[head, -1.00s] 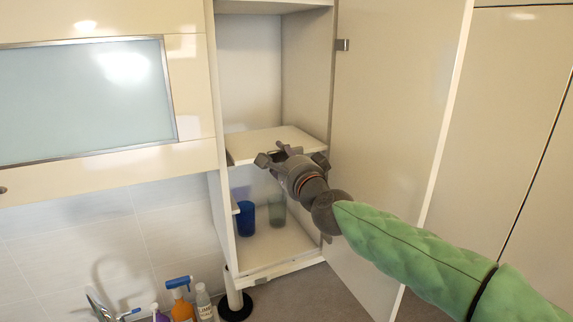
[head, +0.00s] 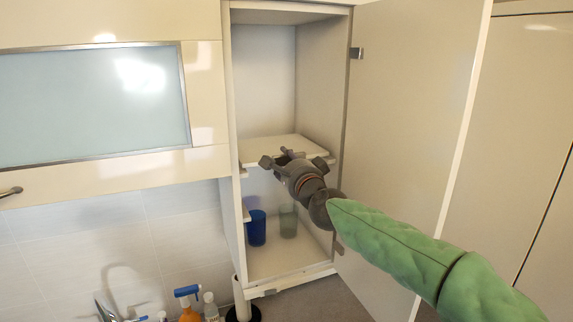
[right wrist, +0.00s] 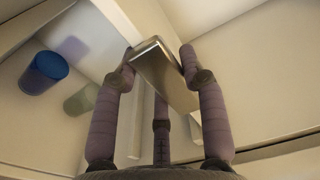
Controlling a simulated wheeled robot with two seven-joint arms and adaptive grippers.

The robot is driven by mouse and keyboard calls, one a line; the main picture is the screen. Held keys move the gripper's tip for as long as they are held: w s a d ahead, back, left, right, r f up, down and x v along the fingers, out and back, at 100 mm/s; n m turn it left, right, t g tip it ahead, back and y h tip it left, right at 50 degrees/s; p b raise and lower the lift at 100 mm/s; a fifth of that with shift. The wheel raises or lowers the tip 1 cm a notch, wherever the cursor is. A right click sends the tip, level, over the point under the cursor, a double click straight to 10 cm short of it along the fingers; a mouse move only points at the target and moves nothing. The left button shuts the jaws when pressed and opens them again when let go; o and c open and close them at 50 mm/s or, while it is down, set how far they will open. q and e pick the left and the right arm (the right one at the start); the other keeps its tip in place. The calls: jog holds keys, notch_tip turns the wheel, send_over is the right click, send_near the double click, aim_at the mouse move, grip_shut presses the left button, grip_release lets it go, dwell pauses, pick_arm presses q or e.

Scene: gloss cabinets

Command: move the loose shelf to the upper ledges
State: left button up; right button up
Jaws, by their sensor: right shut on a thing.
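The loose shelf (head: 280,147) is a pale board, roughly level inside the open tall cabinet. My right gripper (head: 292,160) is shut on its front edge. In the right wrist view the shelf's edge (right wrist: 160,72) lies between the fingers. A short ledge (head: 243,172) shows on the left wall just under the shelf's front left corner. A lower ledge (head: 246,214) is on the same wall. I cannot tell whether the shelf touches the upper ledge. The right side ledges are mostly hidden by my gripper. My left gripper is not in view.
A blue cup (head: 256,228) and a greenish cup (head: 288,221) stand on the cabinet floor below the shelf. Bottles (head: 188,305) stand at lower left. The space above the shelf is empty.

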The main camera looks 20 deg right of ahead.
dwell(0.3)
jog(key=o, duration=1.2)
jog(key=shift+o, duration=0.2)
jog(key=shift+f, duration=0.15)
jog(key=s+a, duration=0.1)
jog(key=s, duration=1.1)
